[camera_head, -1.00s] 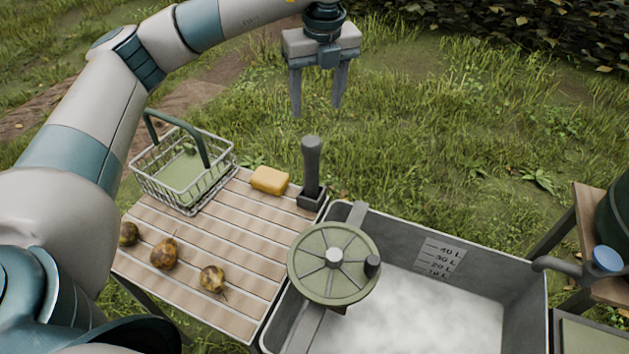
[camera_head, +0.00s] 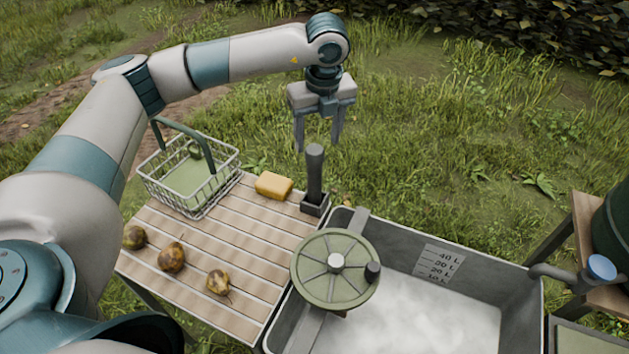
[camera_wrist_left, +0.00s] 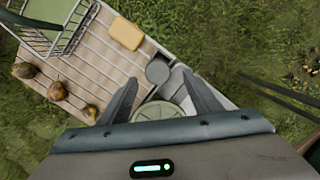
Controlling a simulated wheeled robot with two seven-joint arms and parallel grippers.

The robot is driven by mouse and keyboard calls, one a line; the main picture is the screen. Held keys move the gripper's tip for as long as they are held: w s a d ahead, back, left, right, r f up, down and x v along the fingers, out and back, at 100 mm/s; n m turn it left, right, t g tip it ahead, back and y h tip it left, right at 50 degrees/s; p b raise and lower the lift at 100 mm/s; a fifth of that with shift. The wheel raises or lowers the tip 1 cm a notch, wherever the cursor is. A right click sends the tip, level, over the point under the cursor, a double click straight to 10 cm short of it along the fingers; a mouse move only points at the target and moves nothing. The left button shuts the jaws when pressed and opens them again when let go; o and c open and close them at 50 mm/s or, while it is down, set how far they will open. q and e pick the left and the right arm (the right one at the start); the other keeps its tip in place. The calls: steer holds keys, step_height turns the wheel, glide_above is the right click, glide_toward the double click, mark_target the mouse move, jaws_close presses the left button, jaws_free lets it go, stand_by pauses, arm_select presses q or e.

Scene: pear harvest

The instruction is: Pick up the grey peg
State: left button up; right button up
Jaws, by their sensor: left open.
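The grey peg (camera_head: 315,172) stands upright in a dark square holder (camera_head: 315,206) at the back right corner of the slatted table. My left gripper (camera_head: 317,150) is open and empty, pointing down, with its fingertips near the height of the peg's top in the head view. In the left wrist view the peg's round top (camera_wrist_left: 158,72) shows beyond and between the two open fingers (camera_wrist_left: 160,84). I cannot tell the exact gap between fingers and peg. My right gripper is not in view.
A yellow sponge (camera_head: 273,186) and a wire basket (camera_head: 232,166) with a green handle are left of the peg. Several brown pears lie on the slatted table (camera_head: 225,245). A grey tub (camera_head: 500,272) with a green wheel (camera_head: 312,270) stands right.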

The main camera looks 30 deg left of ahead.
mark_target(316, 150)
arm_select(q)
steer(key=f, duration=0.2)
steer(key=f+p, duration=0.1)
steer(key=shift+w+a+f, duration=0.2)
steer(key=shift+a+f, duration=0.05)
steer(key=shift+f, duration=0.45)
steer(key=shift+a+f+p, duration=0.15)
steer(key=shift+f+p, duration=0.2)
steer(key=shift+p, duration=0.35)
steer(key=f, duration=0.1)
steer(key=f+p, duration=0.2)
steer(key=shift+w+a+f, duration=0.2)
steer(key=shift+a+f, duration=0.1)
steer(key=shift+a, duration=0.05)
steer(key=shift+f, duration=0.4)
steer(key=shift+c, duration=0.2)
steer(key=shift+w, duration=0.1)
jaws_close()
